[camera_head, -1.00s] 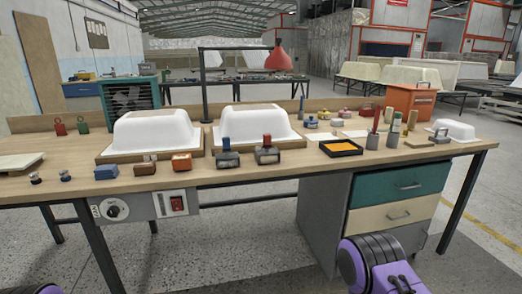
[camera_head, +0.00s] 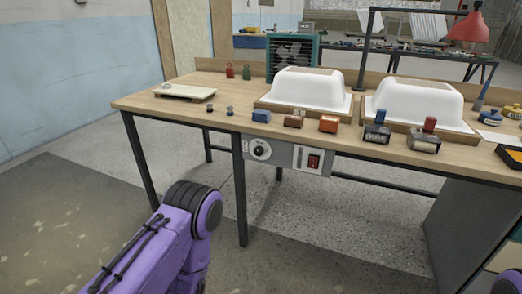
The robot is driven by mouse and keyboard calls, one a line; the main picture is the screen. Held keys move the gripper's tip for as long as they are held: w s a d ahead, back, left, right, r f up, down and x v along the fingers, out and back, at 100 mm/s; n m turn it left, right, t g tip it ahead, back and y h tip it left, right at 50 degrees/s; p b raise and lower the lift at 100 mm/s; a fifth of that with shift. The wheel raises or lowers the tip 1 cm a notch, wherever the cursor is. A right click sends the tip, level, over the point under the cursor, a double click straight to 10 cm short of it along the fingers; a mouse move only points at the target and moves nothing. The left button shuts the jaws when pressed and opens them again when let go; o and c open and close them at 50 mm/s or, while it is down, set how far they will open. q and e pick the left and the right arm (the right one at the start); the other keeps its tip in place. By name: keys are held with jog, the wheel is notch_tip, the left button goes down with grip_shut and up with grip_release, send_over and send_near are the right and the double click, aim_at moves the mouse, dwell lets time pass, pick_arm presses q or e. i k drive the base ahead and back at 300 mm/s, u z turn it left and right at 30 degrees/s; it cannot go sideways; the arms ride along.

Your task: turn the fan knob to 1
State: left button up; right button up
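The fan knob (camera_head: 260,151) is a black round knob on a white dial, at the left end of a grey control panel (camera_head: 285,158) under the table's front edge. The dial's marks and the knob's pointer are too small to read. A red switch (camera_head: 314,161) sits on the panel's right side, with a pale slot left of it. A purple arm link of mine comes in from the lower left, below and left of the panel, apart from it. Neither gripper is in view.
The wooden table (camera_head: 170,104) carries two white tub shells (camera_head: 311,88) (camera_head: 418,102), blocks and tools. A dark table leg (camera_head: 240,190) stands just left of the panel. A teal fan box (camera_head: 292,54) stands behind the table. The floor before the panel is clear.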

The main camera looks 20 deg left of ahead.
aim_at(259, 151)
jog(key=k, duration=0.6)
jog(key=u, duration=0.65)
jog(key=i, duration=1.45)
jog(key=z, duration=0.6)
